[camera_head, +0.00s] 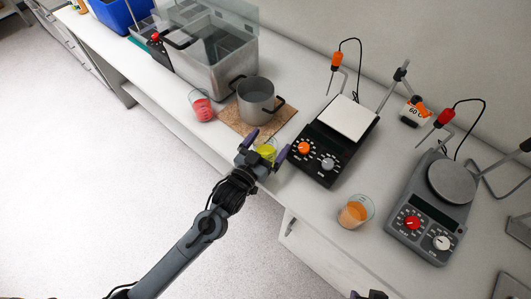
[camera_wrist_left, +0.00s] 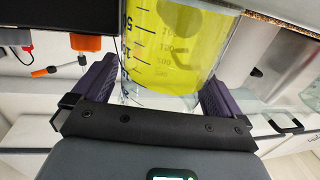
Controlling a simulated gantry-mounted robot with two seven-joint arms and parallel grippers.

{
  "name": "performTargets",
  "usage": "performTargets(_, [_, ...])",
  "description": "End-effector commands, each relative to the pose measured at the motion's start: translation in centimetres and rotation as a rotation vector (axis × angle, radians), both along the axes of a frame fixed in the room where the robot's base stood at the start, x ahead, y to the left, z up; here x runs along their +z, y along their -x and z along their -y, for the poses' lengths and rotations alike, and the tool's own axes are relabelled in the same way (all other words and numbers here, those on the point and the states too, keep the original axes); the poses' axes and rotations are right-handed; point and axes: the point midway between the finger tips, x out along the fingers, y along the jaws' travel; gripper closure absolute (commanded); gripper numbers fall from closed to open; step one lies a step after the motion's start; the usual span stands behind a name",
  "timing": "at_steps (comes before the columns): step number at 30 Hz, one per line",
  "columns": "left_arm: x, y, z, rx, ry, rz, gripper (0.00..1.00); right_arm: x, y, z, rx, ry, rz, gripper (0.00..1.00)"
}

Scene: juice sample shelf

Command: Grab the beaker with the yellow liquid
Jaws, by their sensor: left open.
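The beaker with the yellow liquid (camera_head: 267,151) stands near the front edge of the bench. It fills the upper middle of the left wrist view (camera_wrist_left: 172,45), with dark scale marks on its glass. My left gripper (camera_head: 264,153) is open, with one finger on either side of this beaker. Both fingers also show in the left wrist view (camera_wrist_left: 160,90), spread around the glass; whether they touch it I cannot tell. A small dark part of my right gripper (camera_head: 370,295) shows at the bottom edge of the head view; its fingers cannot be made out.
A beaker with red liquid (camera_head: 201,107) stands to the left, beside a metal pot (camera_head: 256,101) on a cork mat (camera_head: 231,119). A beaker with orange liquid (camera_head: 355,211) stands to the right. Two hotplate devices (camera_head: 325,153) (camera_head: 421,222) and a steel water bath (camera_head: 213,62) stand behind.

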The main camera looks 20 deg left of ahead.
Motion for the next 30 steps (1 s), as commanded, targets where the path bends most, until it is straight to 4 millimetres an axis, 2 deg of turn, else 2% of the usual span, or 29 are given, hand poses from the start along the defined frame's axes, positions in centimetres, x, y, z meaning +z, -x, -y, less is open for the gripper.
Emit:
performTargets(3, [0.00,0.02,0.02,0.000,0.000,0.000,0.02,0.00,-0.01,-0.07,-0.002,-0.003,0.000,0.57])
performTargets(15, [0.01,0.04,0.01,0.000,0.000,0.000,0.63,0.01,-0.01,-0.17,-0.004,-0.007,0.000,0.57])
performTargets(30, [0.46,0.02,0.01,0.000,0.000,0.003,0.65,0.06,0.01,0.03,0.002,0.002,-0.001,0.57])
